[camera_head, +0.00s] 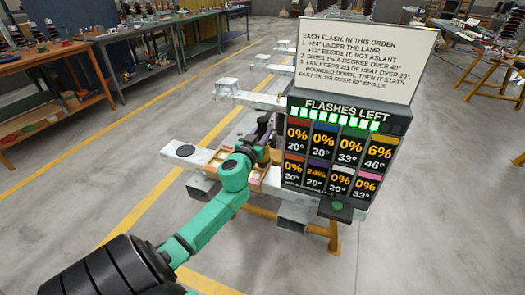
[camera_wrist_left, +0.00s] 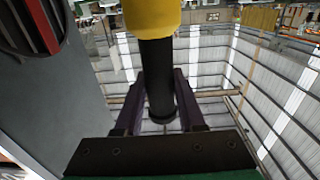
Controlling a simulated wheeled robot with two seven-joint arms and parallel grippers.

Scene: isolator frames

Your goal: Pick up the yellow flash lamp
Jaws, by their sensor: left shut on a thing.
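The yellow flash lamp (camera_wrist_left: 152,14) shows in the left wrist view as a yellow body, cut off by the top edge, on a black handle (camera_wrist_left: 158,95). My left gripper (camera_wrist_left: 158,75) is shut on this handle, with a dark purple finger on each side. In the head view my left gripper (camera_head: 264,130) is at the white bench beside the display board; the lamp there is mostly hidden and hard to make out. My right gripper is not in view.
The display board (camera_head: 335,150) stands close right of my gripper, with percentages, temperatures and a row of green lights. A white sign (camera_head: 365,55) is above it. A green button (camera_head: 337,206) sits at its foot. Workbenches (camera_head: 75,60) line the left. Open floor lies between.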

